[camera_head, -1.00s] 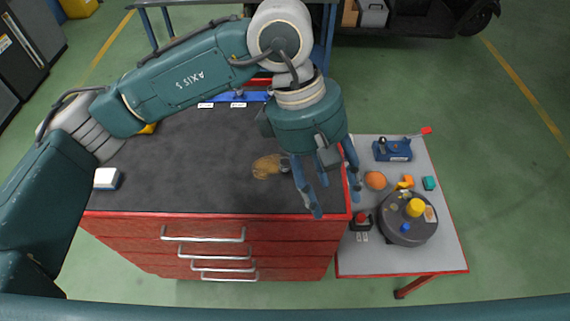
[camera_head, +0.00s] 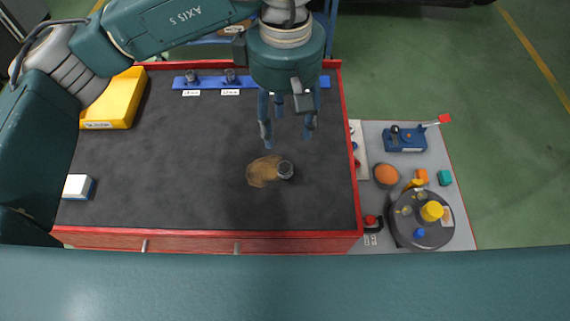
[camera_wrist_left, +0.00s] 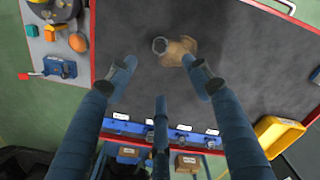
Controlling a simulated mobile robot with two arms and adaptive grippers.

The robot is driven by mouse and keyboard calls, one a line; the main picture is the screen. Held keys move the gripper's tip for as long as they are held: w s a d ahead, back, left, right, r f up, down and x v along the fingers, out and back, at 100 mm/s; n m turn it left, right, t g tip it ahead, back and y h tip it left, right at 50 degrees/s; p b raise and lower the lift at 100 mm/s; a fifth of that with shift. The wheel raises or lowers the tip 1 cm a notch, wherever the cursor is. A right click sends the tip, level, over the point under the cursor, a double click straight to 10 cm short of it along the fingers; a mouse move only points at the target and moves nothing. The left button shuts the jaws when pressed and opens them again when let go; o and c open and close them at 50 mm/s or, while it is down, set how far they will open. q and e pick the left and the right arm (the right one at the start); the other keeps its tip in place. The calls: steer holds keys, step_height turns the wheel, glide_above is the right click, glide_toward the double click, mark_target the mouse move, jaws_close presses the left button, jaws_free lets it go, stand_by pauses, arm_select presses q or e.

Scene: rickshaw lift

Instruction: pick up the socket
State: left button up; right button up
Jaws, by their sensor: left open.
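The socket (camera_head: 285,170), a small dark metal cylinder, stands on the dark top of the red tool cabinet (camera_head: 205,240), beside a brown stain (camera_head: 262,171). My left gripper (camera_head: 286,130) is open and empty, its blue fingers pointing down above and behind the socket in the head view. In the left wrist view the socket (camera_wrist_left: 160,46) shows just beyond the spread fingers (camera_wrist_left: 165,85), not between them. More sockets (camera_head: 230,75) stand on a blue rail with white labels at the cabinet's back. My right gripper is not in view.
A yellow bin (camera_head: 115,100) and a white box (camera_head: 78,187) sit on the cabinet's left side. To the right, a grey side table (camera_head: 455,215) holds a round dark device (camera_head: 408,232), an orange ball and a blue tool. The middle of the cabinet top is mostly clear.

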arm_select(q)
step_height(320, 180, down, 5)
steer(key=b, duration=0.4)
steer(key=p, duration=0.1)
glide_above(285, 167)
step_height(285, 167, down, 5)
steer(key=shift+w, duration=0.15)
steer(key=shift+f, duration=0.3)
steer(key=f+p, duration=0.1)
steer(key=f, duration=0.1)
steer(key=f+p, duration=0.1)
steer(key=f, duration=0.2)
steer(key=shift+s+p, duration=0.2)
steer(key=shift+p, duration=0.15)
steer(key=shift+f, duration=0.2)
jaws_close()
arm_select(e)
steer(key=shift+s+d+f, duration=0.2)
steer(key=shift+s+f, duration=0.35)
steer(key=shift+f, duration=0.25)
arm_select(q)
steer(key=shift+r, duration=0.1)
